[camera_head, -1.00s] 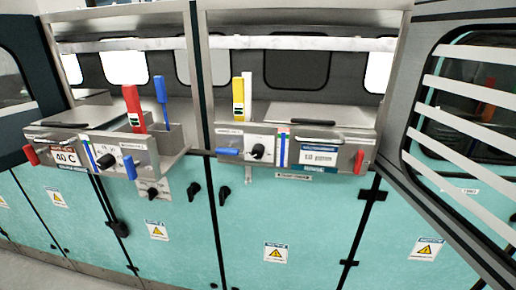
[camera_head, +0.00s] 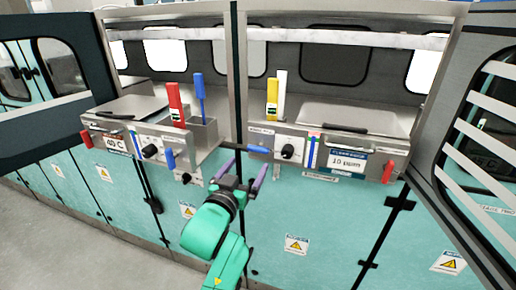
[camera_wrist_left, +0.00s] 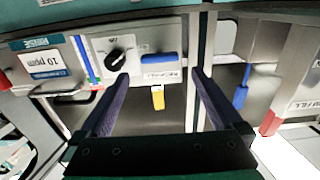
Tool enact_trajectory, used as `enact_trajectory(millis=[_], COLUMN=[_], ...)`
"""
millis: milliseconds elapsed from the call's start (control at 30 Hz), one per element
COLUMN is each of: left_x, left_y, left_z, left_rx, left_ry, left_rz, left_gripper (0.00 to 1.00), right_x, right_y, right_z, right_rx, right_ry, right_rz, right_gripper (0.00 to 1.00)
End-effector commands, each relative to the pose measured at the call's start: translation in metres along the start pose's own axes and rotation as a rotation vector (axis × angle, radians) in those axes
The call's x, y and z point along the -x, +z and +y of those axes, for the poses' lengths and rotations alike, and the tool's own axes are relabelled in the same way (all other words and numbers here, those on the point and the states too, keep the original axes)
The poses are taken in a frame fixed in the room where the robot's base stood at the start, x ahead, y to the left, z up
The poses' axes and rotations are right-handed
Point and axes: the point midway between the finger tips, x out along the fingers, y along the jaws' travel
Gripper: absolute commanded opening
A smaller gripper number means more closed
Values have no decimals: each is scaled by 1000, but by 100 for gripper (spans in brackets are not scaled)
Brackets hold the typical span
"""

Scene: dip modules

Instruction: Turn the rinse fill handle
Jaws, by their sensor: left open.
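The right-hand module carries a "10 ppm" plate (camera_head: 346,163) and a teal label that appears to read RINSE in the wrist view (camera_wrist_left: 40,43). A blue handle (camera_head: 259,149) lies roughly level at this module's left front, beside a black knob (camera_head: 287,152). The small label by it is too blurred to read surely. The blue handle also shows in the left wrist view (camera_wrist_left: 158,57), beyond and between the fingertips. My left gripper (camera_head: 243,172) is open and empty, below and in front of the handle, apparently apart from it. My right gripper is not in view.
The left module, marked 40 C (camera_head: 115,144), has its own blue handle (camera_head: 168,158), a red handle (camera_head: 86,139) and a tall red lever (camera_head: 174,105). A yellow lever (camera_head: 272,98) rises behind the right module.

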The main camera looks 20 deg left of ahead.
Motion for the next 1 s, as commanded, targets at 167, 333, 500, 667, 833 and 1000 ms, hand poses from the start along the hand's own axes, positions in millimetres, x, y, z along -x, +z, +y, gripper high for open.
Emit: enact_trajectory(millis=[167, 333, 500, 667, 833, 1000], left_x=[-48, -73, -79, -78, -78, -78], left_y=[-4, -1, 1, 1, 1, 1], left_z=[0, 1, 0, 0, 0, 0], left_rx=[2, 1, 1, 1, 1, -4], left_ry=[0, 1, 1, 1, 1, 1], left_rz=[-1, 0, -1, -1, -1, -1], left_gripper=[100, 100, 100, 92, 27, 27], right_x=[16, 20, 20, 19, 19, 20], right_y=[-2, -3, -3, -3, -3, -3], right_z=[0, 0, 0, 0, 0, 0], right_rx=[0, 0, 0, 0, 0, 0], right_ry=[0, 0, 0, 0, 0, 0], right_rz=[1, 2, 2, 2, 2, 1], right_gripper=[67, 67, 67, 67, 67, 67])
